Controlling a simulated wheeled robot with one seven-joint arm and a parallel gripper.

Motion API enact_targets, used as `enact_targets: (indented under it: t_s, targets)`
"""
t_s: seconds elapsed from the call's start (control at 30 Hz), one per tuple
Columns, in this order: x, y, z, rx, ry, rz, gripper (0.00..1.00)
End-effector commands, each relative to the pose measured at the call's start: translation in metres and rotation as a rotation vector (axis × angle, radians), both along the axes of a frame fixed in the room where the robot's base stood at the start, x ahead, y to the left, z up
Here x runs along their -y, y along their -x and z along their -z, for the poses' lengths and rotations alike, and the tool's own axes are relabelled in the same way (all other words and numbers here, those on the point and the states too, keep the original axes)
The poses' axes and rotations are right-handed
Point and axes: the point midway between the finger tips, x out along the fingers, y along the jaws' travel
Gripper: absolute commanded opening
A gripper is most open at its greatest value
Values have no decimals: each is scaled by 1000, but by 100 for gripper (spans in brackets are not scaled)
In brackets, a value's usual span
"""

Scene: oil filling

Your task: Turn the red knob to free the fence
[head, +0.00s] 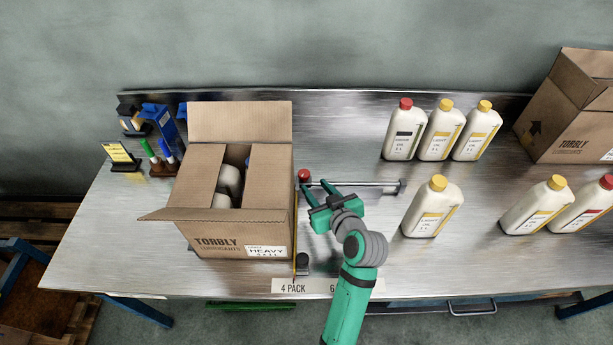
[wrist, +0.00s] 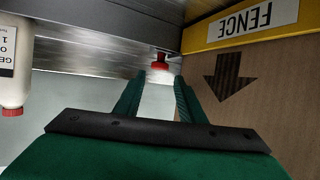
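The small red knob (head: 304,175) sits at the back of the bench, just right of the open carton, at the left end of a metal rail. In the wrist view the red knob (wrist: 160,62) lies straight ahead, between and just beyond my fingertips. My gripper (head: 310,193) is open and empty, with a clear gap between its fingers (wrist: 160,80); I cannot tell whether they touch the knob. The fence (head: 295,225) shows as a thin yellow edge along the carton's right side. Its FENCE label (wrist: 253,20) shows upside down in the wrist view.
The open carton (head: 219,243) holds bottles and stands close left of my gripper. The metal rail (head: 375,184) runs right from the knob. A yellow-capped bottle (head: 432,208) stands to the right, with several others behind and beyond. A dark knob (head: 302,262) is near the front edge.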

Motion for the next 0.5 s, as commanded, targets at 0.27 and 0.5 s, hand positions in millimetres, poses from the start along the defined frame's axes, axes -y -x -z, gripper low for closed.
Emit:
enact_targets:
  t_s: [0.27, 0.5]
  targets:
    - [-20, -41, 18, 0, 0, -4, 36]
    - [-28, -59, 25, 1, 0, -6, 36]
